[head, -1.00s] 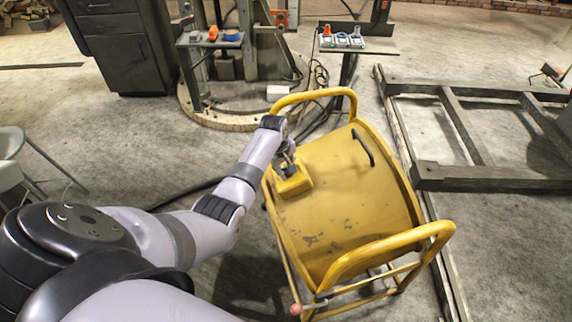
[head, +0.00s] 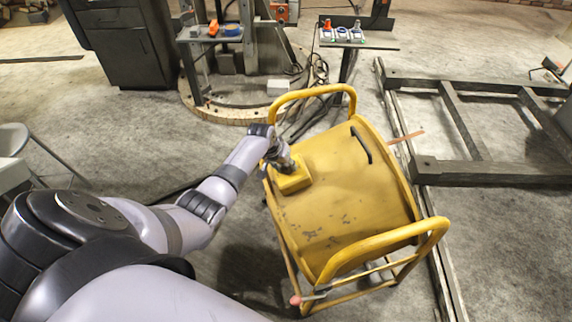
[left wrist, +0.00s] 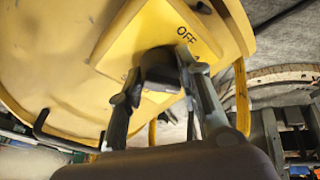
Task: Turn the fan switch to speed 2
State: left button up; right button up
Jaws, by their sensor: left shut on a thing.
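The yellow drum-shaped fan (head: 345,215) stands in the middle of the head view, with tube handles at its far and near ends. Its switch plate (head: 292,182) is on the left part of its top, below my left gripper (head: 283,162). In the left wrist view the yellow plate (left wrist: 130,45) bears the word OFF. My left gripper (left wrist: 155,85) is shut on the dark switch knob (left wrist: 165,68), one finger on each side. The other speed marks are hidden or cannot be read. My right gripper is not in view.
A dark metal frame (head: 480,170) lies on the floor to the right. A small stand (head: 365,45) with coloured items is behind the fan. A dark cabinet (head: 122,45) stands at the back left. Cables lie behind the fan. Bare floor shows at left.

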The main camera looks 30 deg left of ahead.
pick_arm(q)
jog(key=shift+f+m+h+b, duration=0.1)
jog(key=shift+m+h+b, duration=0.45)
jog(key=shift+m, duration=1.75)
jog(key=shift+s, duration=0.1)
jog(key=o, duration=1.1)
jog(key=shift+o, duration=0.2)
jog(key=v, duration=1.2)
jog(key=shift+s+d, duration=0.15)
